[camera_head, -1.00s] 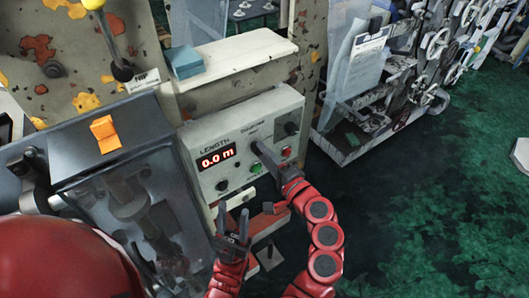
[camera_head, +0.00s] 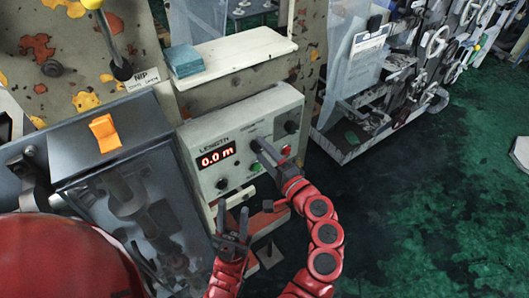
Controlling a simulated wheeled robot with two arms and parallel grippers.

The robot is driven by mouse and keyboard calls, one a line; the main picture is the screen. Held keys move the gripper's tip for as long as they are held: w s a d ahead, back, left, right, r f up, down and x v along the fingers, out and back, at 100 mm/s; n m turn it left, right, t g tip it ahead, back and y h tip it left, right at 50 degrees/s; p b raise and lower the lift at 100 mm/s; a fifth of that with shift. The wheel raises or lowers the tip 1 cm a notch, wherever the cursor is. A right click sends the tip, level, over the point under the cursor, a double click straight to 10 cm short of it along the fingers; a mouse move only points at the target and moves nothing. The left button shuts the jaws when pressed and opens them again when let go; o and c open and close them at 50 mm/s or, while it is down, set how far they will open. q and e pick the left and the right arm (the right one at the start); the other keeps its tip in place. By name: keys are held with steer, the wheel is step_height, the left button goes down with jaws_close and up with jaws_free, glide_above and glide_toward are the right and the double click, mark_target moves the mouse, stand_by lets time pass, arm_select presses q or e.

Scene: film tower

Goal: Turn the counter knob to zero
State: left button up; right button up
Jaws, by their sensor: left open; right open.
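A grey-white control panel (camera_head: 214,139) marked LENGTH faces me near the middle of the picture. Its red display (camera_head: 216,158) reads 0.0 m. It carries a dark knob at lower left (camera_head: 222,184), a dark knob at upper right (camera_head: 291,127), a green button (camera_head: 256,168) and a red button (camera_head: 286,150). My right gripper (camera_head: 259,146) is open at the panel's middle, and its fingers hide the surface there. I cannot tell whether it touches anything. My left gripper (camera_head: 232,216) is open and empty, pointing up below the panel's left part.
A white shelf (camera_head: 238,54) with a blue-grey box (camera_head: 184,61) is above the panel. A dark cabinet with an orange switch (camera_head: 105,132) stands at left. A wheeled rack (camera_head: 345,150) is at back right. Green-dark floor (camera_head: 440,210) is open at right.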

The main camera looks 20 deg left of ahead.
steer(key=p+v, duration=0.2)
steer(key=v, duration=1.5)
steer(key=shift+s+d+f, duration=0.1)
steer(key=shift+d, duration=0.05)
